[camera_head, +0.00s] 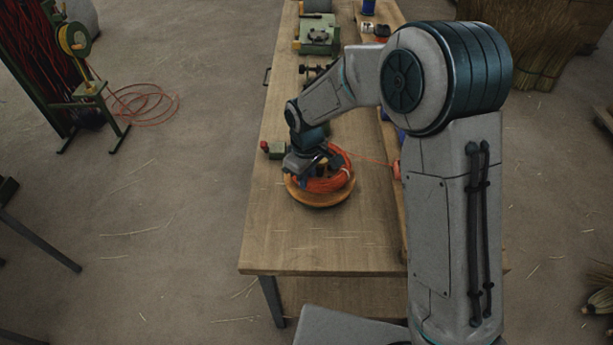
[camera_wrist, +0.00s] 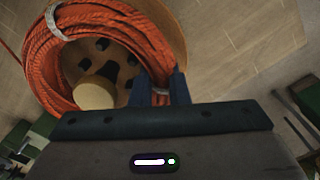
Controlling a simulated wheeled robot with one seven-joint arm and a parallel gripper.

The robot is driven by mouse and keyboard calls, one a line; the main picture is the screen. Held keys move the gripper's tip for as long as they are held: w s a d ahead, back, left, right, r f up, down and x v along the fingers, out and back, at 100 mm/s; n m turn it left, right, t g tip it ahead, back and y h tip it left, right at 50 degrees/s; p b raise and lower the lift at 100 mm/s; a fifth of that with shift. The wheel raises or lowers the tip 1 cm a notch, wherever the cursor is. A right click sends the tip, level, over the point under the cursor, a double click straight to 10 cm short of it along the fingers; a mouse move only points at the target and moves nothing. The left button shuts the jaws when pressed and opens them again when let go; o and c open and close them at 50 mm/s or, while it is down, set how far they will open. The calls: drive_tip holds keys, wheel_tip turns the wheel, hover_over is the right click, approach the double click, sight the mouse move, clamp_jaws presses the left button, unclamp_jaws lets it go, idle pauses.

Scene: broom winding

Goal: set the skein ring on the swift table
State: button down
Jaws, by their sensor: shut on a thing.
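The skein ring (camera_head: 329,181) is a coil of orange cord with pale ties. In the head view it is at the round wooden swift table (camera_head: 318,199), partly hidden by my gripper (camera_head: 312,168). In the wrist view my gripper (camera_wrist: 158,90) is shut on the near right side of the skein ring (camera_wrist: 142,37). The ring lies around the pale hub and several dark pegs of the swift table (camera_wrist: 172,22). I cannot tell whether the ring rests on the disc or is held just above it.
The swift table stands on a wooden workbench (camera_head: 300,240) with a bare near end. A small green box with a red knob (camera_head: 273,149) is just left of it. An orange strand (camera_head: 372,161) runs right. A green machine (camera_head: 317,36) stands at the bench's far end.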

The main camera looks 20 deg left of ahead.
drive_tip(key=shift+f+b, duration=0.45)
drive_tip(key=shift+f, duration=0.15)
drive_tip(key=c, duration=1.7)
unclamp_jaws()
drive_tip(key=shift+r, duration=0.15)
drive_tip(key=shift+r+p, duration=3.6)
drive_tip(key=shift+r, duration=1.85)
